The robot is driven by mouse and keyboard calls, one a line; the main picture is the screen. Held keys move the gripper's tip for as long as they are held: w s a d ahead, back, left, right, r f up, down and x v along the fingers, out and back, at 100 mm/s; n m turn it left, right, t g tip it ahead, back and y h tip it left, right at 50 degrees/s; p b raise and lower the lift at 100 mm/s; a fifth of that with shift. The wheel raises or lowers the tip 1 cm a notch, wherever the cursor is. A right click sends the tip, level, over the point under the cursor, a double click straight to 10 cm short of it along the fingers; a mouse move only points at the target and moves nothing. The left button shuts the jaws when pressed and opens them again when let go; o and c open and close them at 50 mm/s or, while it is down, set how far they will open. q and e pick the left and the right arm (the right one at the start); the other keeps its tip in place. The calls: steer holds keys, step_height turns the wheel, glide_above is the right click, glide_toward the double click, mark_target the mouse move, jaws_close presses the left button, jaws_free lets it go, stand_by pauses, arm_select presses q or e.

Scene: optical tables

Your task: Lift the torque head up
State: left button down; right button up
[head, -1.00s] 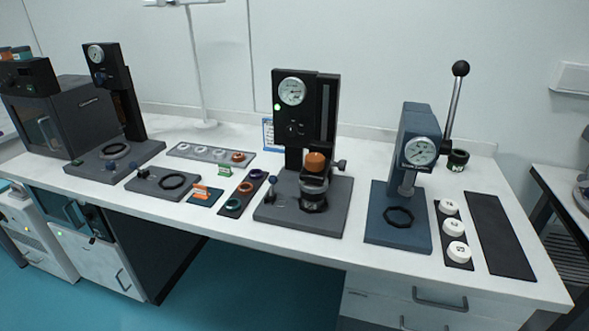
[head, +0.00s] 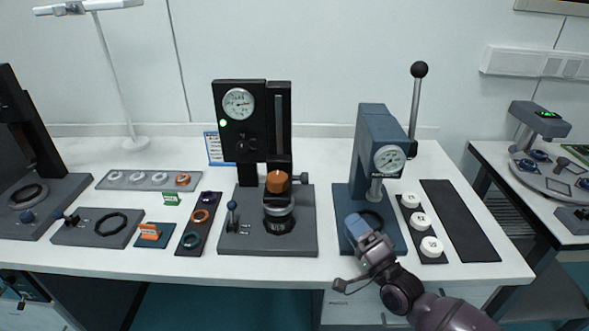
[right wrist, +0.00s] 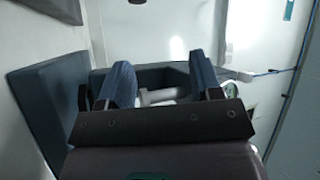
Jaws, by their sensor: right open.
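The black torque stand in the middle of the table carries a dark head with a dial gauge (head: 239,103) and a small green light. The part under the head sits at an orange cap (head: 276,182), which is on a dark cylinder (head: 278,219) on the stand's grey base (head: 243,243). I cannot tell whether the head touches the cap. My right gripper (head: 358,228) is in front of the blue lever press (head: 382,127), to the right of the torque stand. It is open, and its two blue fingers (right wrist: 162,86) show apart with nothing clearly between them. My left gripper is not in view.
A small lever with a blue knob (head: 232,206) stands on the torque stand's base. White round weights (head: 420,221) and a bare black mat (head: 458,220) lie right of the press.

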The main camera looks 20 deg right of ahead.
steer(key=shift+w+a, duration=0.2)
steer(key=shift+w, duration=0.45)
steer(key=shift+w+a, duration=0.15)
steer(key=shift+w, duration=0.3)
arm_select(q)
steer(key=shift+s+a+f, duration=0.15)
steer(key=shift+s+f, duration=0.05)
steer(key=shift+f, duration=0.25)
arm_select(e)
steer(key=w+f+x, duration=0.1)
steer(key=f+x, duration=0.2)
steer(key=x, duration=1.2)
steer(key=shift+a, duration=0.2)
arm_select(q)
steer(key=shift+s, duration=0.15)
arm_select(e)
steer(key=shift+f, duration=0.15)
steer(key=shift+c, duration=0.4)
steer(key=shift+c, duration=1.2)
jaws_close()
